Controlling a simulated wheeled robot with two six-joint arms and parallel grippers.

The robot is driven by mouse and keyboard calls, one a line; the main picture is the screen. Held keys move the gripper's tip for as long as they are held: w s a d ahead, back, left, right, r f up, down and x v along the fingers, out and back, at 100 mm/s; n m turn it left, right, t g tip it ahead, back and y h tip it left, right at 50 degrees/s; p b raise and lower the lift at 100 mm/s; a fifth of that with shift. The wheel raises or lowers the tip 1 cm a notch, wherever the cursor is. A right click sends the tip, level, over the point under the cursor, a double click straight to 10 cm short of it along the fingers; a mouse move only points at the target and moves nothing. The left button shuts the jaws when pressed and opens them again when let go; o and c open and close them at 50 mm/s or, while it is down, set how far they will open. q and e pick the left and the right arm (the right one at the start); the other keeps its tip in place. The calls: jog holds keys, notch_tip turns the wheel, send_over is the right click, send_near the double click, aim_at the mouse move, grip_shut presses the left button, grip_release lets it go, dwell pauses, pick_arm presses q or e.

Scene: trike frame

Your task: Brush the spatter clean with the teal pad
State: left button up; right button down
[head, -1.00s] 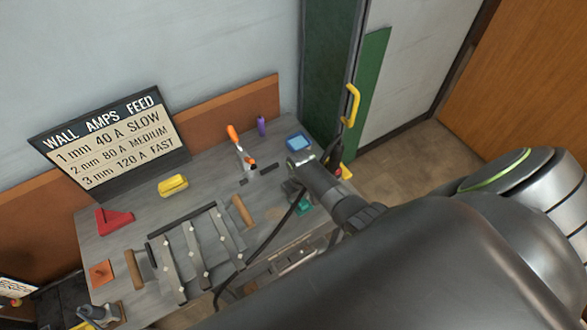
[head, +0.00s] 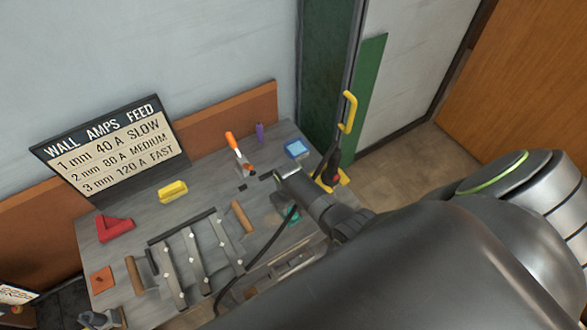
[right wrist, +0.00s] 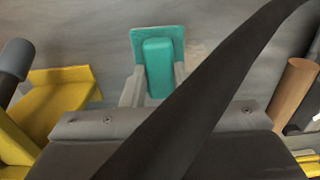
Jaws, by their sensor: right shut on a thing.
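The teal pad (right wrist: 172,36) has a flat plate with a block handle. My right gripper (right wrist: 157,84) is shut on that handle, one finger on each side. In the head view the pad (head: 293,214) shows as a small teal patch at the table's right part, partly hidden by my right arm. I cannot tell whether the pad touches the table. My left gripper is not in view.
A black cable (right wrist: 215,85) crosses in front of the right wrist camera. A slatted metal frame (head: 194,255) and a wooden cylinder (head: 242,217) are left of the pad. A blue tray (head: 297,149), orange-handled tool (head: 232,142) and yellow block (head: 173,190) stand farther back.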

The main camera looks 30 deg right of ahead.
jog(key=shift+s+a+f, duration=0.1)
jog(key=shift+a, duration=1)
jog(key=shift+s+a, duration=0.1)
jog(key=shift+a, duration=3.7)
notch_tip(320, 180, up, 6)
notch_tip(320, 180, up, 3)
jog(key=shift+d, duration=0.1)
